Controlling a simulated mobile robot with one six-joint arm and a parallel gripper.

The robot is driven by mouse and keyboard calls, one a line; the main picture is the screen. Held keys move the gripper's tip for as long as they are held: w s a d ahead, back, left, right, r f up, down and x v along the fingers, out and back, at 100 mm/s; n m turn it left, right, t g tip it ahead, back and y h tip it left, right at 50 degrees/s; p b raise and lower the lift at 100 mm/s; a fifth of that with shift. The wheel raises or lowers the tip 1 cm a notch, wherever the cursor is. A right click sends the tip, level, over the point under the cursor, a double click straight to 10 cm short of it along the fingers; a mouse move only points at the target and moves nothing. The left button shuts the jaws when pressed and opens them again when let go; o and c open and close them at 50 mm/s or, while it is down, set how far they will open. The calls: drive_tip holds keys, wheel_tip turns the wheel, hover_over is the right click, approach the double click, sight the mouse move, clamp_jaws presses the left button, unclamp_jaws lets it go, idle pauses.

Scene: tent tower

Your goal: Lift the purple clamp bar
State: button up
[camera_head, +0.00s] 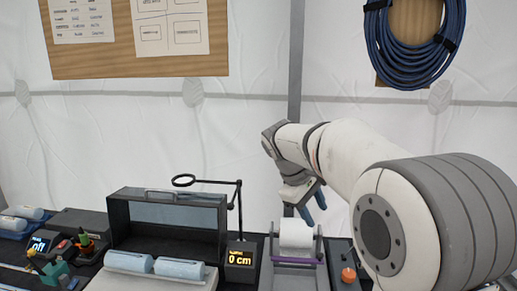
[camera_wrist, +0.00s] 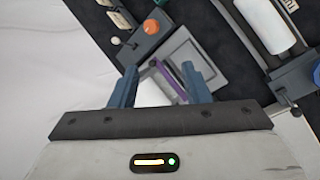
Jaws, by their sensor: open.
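The purple clamp bar (camera_head: 297,260) runs across the front of a grey holder, below a white roll (camera_head: 297,234). In the wrist view the purple clamp bar (camera_wrist: 169,80) lies slanted between my fingers, nearer the right one. My gripper (camera_head: 312,204) is open, with blue fingers, above the holder and the roll in the head view. In the wrist view my gripper (camera_wrist: 159,68) has a wide gap and nothing gripped. A white surface shows beside the bar between the fingers.
An orange knob (camera_head: 348,274) on a dark box stands right of the holder. A display (camera_head: 240,259) reading "0 cm" and a black stand with a ring (camera_head: 184,181) are to the left. A dark case (camera_head: 116,232) and pale rolls (camera_head: 179,268) stand farther left.

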drive_tip(key=s+d+f+m+t+y+b, duration=0.1)
drive_tip(key=s+f+m+y, duration=0.3)
drive_tip(key=s, duration=0.8)
drive_tip(key=s+f+m+t+y, duration=0.1)
drive_tip(key=s+f+m, duration=0.35)
drive_tip(key=s, duration=0.75)
drive_tip(key=n+y+b, duration=0.3)
drive_tip(key=n+y, duration=0.1)
drive_tip(key=n, duration=0.8)
hover_over(321, 254)
drive_tip(key=s+d, duration=0.2)
drive_tip(key=d, duration=0.1)
wheel_tip(321, 254, down, 11)
drive_tip(key=shift+g, duration=0.4)
drive_tip(key=p+x, duration=0.1)
drive_tip(key=x, duration=0.6)
drive_tip(key=shift+w+f, duration=0.1)
drive_tip(key=shift+f, duration=0.25)
drive_tip(key=shift+c, duration=0.3)
clamp_jaws()
